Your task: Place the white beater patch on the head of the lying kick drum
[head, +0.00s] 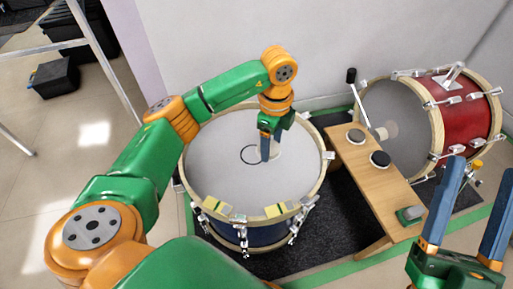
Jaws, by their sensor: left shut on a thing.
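The lying kick drum (215,165) has a pale head facing up, a wooden hoop and a dark blue shell. A dark ring outline shows near the middle of its head. My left gripper (265,156) is over this outline, fingers pointing down, shut on a thin pale patch (277,151) that looks like the white beater patch. The patch is at or just above the head; I cannot tell if it touches. The fingers hide part of the patch and ring. My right gripper (467,205) is open and empty at the lower right.
A wooden bench (368,185) right of the drum carries two round pads (380,159) and a small grey-green object (410,214). A red drum (462,120) with a beater stands behind it.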

